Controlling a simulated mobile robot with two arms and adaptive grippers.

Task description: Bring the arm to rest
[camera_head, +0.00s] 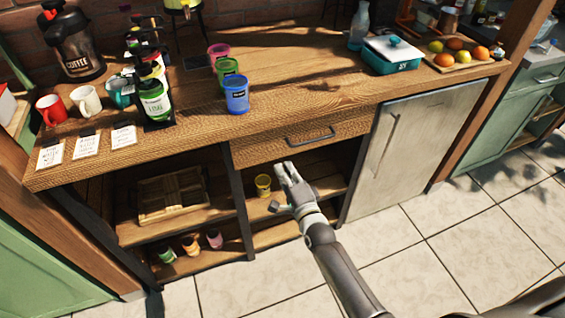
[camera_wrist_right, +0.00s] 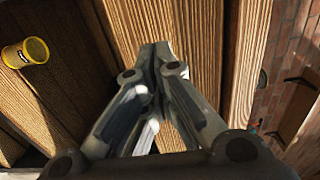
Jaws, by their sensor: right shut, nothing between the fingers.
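My right gripper (camera_head: 284,172) is in front of the wooden table's cabinet, just below the drawer (camera_head: 300,138). In the right wrist view the right gripper (camera_wrist_right: 160,52) is shut with nothing between its fingers, and wood fills the space beyond the fingertips. My right arm (camera_head: 335,265) comes up from the lower right in the head view. A yellow cup (camera_head: 263,185) stands on the shelf left of the gripper, apart from it; it also shows in the right wrist view (camera_wrist_right: 27,52). My left gripper is in neither view.
Blue (camera_head: 236,95), green and pink cups stand on the tabletop (camera_head: 290,75). A teal-and-white box (camera_head: 392,55) and a fruit tray (camera_head: 440,68) are at the right. A wooden crate (camera_head: 172,195) is on a left shelf. The tiled floor (camera_head: 440,215) in front is clear.

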